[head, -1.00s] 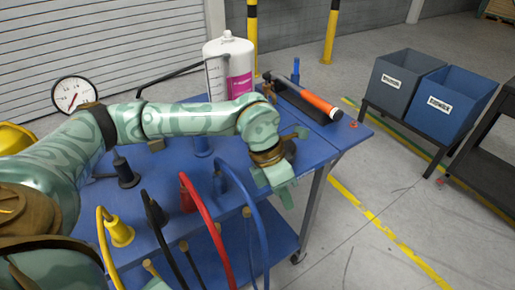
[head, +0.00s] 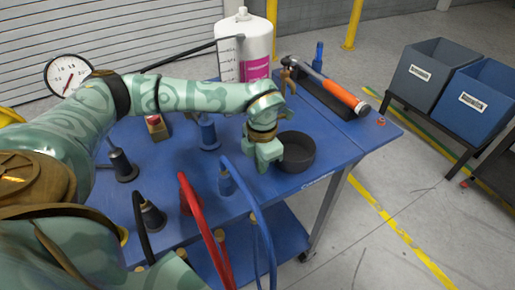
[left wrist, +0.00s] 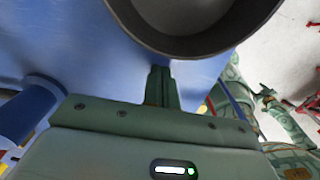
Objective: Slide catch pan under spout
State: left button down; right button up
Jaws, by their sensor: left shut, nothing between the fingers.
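The catch pan (head: 297,152), a round black open dish, sits on the blue table near its right front edge. My left gripper (head: 264,160) is shut and empty, low over the table just left of the pan. In the left wrist view the closed fingers (left wrist: 160,84) point at the pan's dark rim (left wrist: 150,42); I cannot tell whether they touch it. A brass, spout-like fitting (head: 288,76) shows behind the pan, right of the white tank (head: 245,50) with a pink label. My right gripper is not in view.
A long tool with an orange grip (head: 340,95) lies at the back right. Blue (head: 208,132), black (head: 122,166) and red (head: 189,195) plugs with cables stand left and in front. Two bins (head: 428,72) stand off the table. Some table between pan and fitting is clear.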

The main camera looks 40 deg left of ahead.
aim_at(303, 153)
pick_arm(q)
jog(key=shift+w+d, duration=0.25)
jog(key=shift+w, duration=0.35)
jog(key=shift+w+d, duration=0.25)
jog(key=shift+w, duration=0.3)
jog(key=w+d, duration=0.1)
jog(key=w, duration=0.2)
jog(key=w+d+b, duration=0.1)
jog(key=w+d, duration=0.1)
jog(key=w, duration=0.1)
jog(key=w+d, duration=0.1)
jog(key=w, duration=0.3)
jog(key=shift+w+d+b, duration=0.1)
jog(key=shift+d+b, duration=0.05)
jog(key=shift+b, duration=0.15)
